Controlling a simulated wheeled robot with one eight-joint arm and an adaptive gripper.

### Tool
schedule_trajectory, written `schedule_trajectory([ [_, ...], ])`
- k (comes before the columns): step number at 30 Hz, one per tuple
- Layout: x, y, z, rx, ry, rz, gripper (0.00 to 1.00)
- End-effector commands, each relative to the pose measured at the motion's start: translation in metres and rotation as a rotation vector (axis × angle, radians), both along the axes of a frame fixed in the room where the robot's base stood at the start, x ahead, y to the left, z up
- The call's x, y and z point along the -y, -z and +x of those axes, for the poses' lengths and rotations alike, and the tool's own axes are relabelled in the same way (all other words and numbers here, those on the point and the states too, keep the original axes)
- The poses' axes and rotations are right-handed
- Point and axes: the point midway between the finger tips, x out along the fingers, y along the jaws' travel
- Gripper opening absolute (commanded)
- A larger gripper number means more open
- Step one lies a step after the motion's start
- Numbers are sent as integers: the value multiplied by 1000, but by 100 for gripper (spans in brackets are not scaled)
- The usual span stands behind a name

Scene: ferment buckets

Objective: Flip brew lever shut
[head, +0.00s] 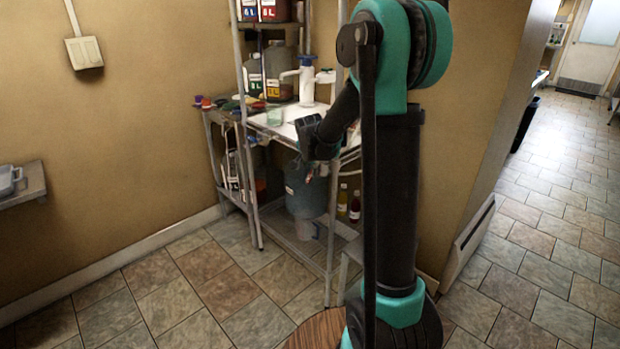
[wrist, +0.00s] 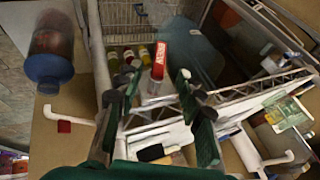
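A blue-grey bucket (head: 305,190) stands on the lower level of the metal rack. A large blue-grey surface (wrist: 195,50) in the wrist view is probably the same bucket. I cannot make out the brew lever for certain in either view. My gripper (head: 308,170) is at the rack's front edge, in front of the bucket's upper part. In the wrist view its fingers (wrist: 156,78) stand apart with nothing clearly held. A clear bottle with a red label (wrist: 160,65) shows between and beyond them; I cannot tell whether they touch it.
The metal rack (head: 329,250) has bars close to my gripper. Small bottles (head: 354,207) stand right of the bucket. Tiled floor (head: 200,285) in front is clear.

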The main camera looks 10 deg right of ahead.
Motion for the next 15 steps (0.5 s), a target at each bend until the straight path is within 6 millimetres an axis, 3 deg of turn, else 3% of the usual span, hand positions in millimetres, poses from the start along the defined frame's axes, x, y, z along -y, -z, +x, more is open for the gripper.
schedule_trajectory([
  [15, 6, 63, 41, 0, 1, 1, 38],
])
